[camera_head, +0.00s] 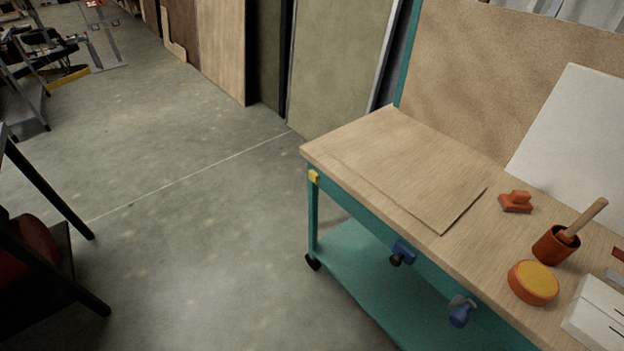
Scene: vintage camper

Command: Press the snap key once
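I cannot tell for sure which thing is the snap key. A small orange-red stepped device (516,201) sits on the wooden tabletop (340,152), near the back panel. A round orange piece with a yellow top (534,281) lies nearer the front edge. A small yellow block (313,177) is fixed at the table's left front corner. Neither of my grippers is in view.
An orange cup with a wooden handle (588,220) and a white box (598,312) stand at the right. Two blue fittings (402,253) (461,311) stick out from the teal front rail. A thin wooden board lies at the tabletop's left. Open concrete floor (190,230) lies left.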

